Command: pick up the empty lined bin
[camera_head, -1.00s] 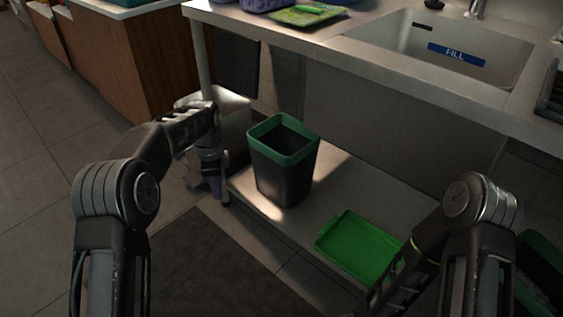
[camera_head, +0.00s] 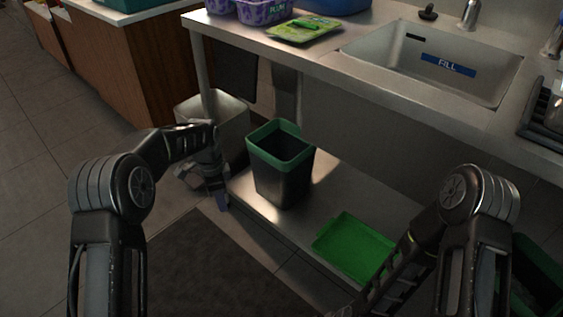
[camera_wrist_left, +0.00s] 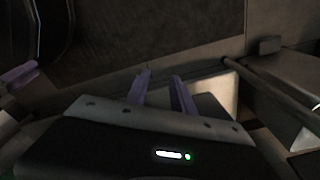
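A dark bin with a green rim (camera_head: 283,183) stands upright on the low metal shelf under the counter. Its inside is dark; I see nothing in it and cannot make out a liner. My left gripper (camera_head: 221,200) hangs just left of the bin, apart from it, with purple fingertips pointing down. In the left wrist view its two purple fingers (camera_wrist_left: 162,92) are spread with nothing between them. My right arm reaches down to the bottom edge of the head view, where its gripper is mostly cut off. Another purple finger shows at the left edge of the left wrist view.
A green tray (camera_head: 352,247) lies on the low shelf (camera_head: 330,190), right of the bin. A second dark green bin (camera_head: 545,262) is partly cut off at the lower right. A metal box (camera_head: 222,118) and a counter leg stand behind my left gripper. A dark mat (camera_head: 205,265) covers the floor.

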